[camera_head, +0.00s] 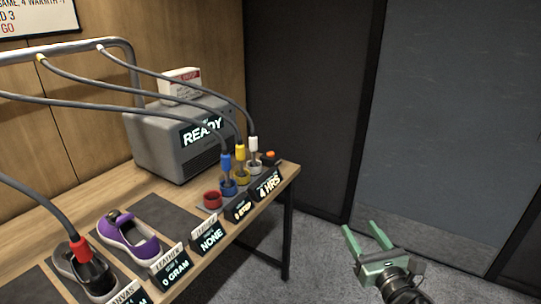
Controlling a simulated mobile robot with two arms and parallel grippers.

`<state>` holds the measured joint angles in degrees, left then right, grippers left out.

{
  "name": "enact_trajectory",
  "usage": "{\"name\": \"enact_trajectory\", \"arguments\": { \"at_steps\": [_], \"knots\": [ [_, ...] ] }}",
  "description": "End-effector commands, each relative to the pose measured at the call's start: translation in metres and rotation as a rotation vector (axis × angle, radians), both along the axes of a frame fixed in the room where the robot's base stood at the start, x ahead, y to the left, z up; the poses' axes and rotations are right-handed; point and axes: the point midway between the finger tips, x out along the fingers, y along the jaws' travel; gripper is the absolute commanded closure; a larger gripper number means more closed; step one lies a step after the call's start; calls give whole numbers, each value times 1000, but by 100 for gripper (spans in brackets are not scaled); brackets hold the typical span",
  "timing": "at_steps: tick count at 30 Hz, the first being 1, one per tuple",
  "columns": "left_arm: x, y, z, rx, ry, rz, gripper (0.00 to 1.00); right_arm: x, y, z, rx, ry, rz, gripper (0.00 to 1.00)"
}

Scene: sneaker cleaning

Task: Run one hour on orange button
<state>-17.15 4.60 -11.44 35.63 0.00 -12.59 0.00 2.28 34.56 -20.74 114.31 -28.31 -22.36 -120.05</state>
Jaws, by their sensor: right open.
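A small orange button (270,154) sits on a dark base at the right end of the wooden table. In front of it a dark display (267,185) reads "4 HRS". My right gripper (362,228) has green fingers spread apart and is empty. It is in the lower right, off the table's right end, over the carpet side and apart from the button. My left gripper is out of view.
A grey machine (165,148) reading "READY" stands behind. Hoses with blue (226,165), yellow (240,156) and white (253,148) ends stand in cups beside the button. The floor (330,265) is clear.

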Motion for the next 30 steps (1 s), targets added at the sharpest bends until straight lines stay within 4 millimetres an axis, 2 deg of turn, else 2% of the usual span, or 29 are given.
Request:
{"name": "enact_trajectory", "arguments": {
  "at_steps": [6, 7, 12, 13, 30],
  "knots": [
    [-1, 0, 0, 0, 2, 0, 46, 0, 0, 0, 1, 0, 0, 47],
    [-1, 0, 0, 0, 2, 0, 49, 0, 0, 0, 1, 0, 0, 47],
    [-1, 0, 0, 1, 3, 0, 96, 0, 0, 0, 1, 0, 0, 47],
    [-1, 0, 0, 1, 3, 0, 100, 0, 0, 0, 1, 0, 0, 47],
    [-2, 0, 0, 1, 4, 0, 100, 0, 0, 0, 1, 0, 0, 47]
  ]
}}
